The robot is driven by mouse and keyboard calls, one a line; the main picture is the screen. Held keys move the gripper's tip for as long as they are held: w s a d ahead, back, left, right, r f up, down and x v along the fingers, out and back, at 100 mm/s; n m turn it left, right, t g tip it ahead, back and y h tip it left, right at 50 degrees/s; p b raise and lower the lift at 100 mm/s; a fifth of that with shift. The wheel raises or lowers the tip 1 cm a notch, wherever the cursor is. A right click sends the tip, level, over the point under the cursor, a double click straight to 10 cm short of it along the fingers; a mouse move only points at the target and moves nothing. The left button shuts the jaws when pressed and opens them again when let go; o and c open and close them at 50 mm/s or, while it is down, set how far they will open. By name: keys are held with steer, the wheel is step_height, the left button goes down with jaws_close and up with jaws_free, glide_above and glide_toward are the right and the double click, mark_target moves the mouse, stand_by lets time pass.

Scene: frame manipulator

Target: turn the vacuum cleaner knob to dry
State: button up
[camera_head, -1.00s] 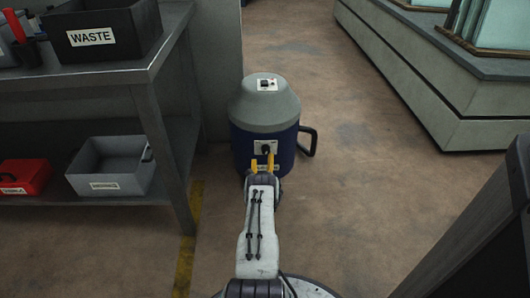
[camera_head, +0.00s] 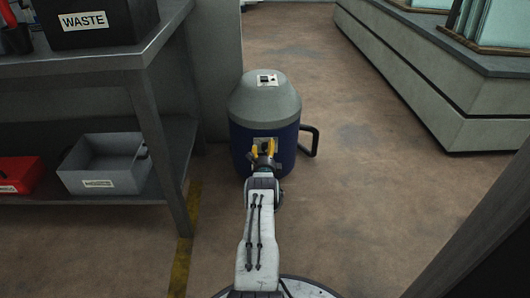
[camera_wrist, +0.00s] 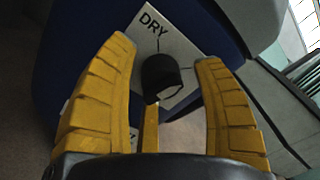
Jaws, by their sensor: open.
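The vacuum cleaner (camera_head: 265,105) stands upright on the floor, with a grey domed top and a dark blue body. A white label plate (camera_wrist: 176,38) on its front reads "DRY", and a thin line runs from the word towards the knob. The black knob (camera_wrist: 161,77) sits on this plate; which way it points is hard to tell. My gripper (camera_head: 263,147) is at the front of the vacuum. In the wrist view its yellow fingers are open, one on each side of the knob, with visible gaps. Part of the plate's lower lettering is hidden by the left finger.
A metal shelf (camera_head: 150,75) on the left holds a black "WASTE" bin (camera_head: 95,22), a grey bin (camera_head: 105,165) and a red box (camera_head: 18,174). A dark handle (camera_head: 312,142) sticks out at the vacuum's right. Floor to its right is clear up to a long cabinet.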

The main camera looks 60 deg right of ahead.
steer(key=shift+d, duration=0.1)
steer(key=shift+c, duration=0.3)
steer(key=shift+r, duration=0.1)
steer(key=c, duration=1.1)
